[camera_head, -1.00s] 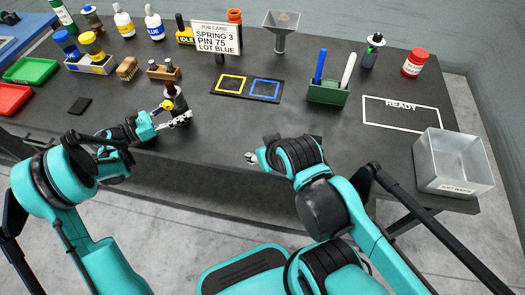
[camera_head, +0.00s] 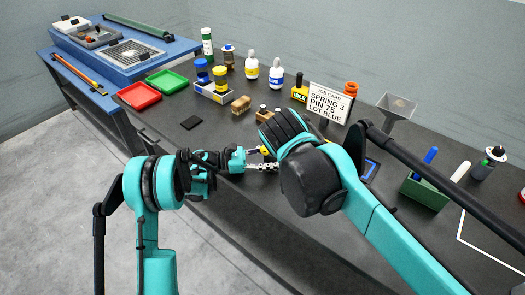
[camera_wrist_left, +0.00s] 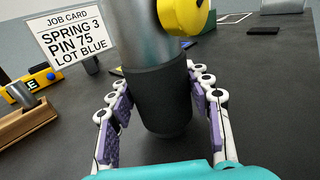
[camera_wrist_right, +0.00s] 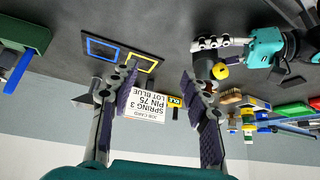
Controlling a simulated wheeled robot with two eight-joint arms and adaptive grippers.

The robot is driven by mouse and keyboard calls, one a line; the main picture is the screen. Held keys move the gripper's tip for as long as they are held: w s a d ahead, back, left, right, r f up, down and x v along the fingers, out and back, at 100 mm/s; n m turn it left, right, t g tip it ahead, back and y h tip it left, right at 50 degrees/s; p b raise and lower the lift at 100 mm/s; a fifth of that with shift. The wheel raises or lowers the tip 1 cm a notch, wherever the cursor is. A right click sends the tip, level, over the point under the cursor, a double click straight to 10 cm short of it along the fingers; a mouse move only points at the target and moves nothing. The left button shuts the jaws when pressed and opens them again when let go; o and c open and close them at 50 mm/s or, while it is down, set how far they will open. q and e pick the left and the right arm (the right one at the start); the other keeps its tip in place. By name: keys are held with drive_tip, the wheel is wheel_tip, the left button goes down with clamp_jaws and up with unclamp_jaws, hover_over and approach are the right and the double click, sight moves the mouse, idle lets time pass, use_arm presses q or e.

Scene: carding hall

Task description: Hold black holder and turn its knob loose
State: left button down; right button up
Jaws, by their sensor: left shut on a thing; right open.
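The black holder (camera_wrist_left: 160,98) stands upright between the fingers of my left gripper (camera_wrist_left: 160,112), which is shut on its dark sleeve. Above the sleeve is a grey metal body with a round yellow knob (camera_wrist_left: 192,16) on its side. In the head view my left gripper (camera_head: 262,167) and the yellow knob (camera_head: 264,151) show, but my right arm covers most of the holder. The right wrist view, upside down, shows the holder (camera_wrist_right: 204,72) and knob (camera_wrist_right: 220,71) beyond the fingers of my right gripper (camera_wrist_right: 158,84).
The job card (camera_head: 331,102) stands behind my right arm. A wooden block with pegs (camera_head: 265,114), a brush (camera_head: 240,105), bottles, and a black pad (camera_head: 192,122) lie around the holder. Red (camera_head: 138,96) and green (camera_head: 167,82) trays are at the left. The bench front edge is near.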

drive_tip(key=w+a+r+m+t+h, duration=0.1)
drive_tip(key=w+a+r+m, duration=0.15)
drive_tip(key=a, duration=0.35)
drive_tip(key=w+a+r+m+h, duration=0.1)
drive_tip(key=w+a+r, duration=0.2)
drive_tip(key=a, duration=0.3)
approach(263, 151)
drive_tip(key=shift+t, duration=0.3)
drive_tip(key=x, duration=0.8)
drive_tip(key=shift+d+f, duration=0.2)
drive_tip(key=shift+f, duration=0.1)
clamp_jaws()
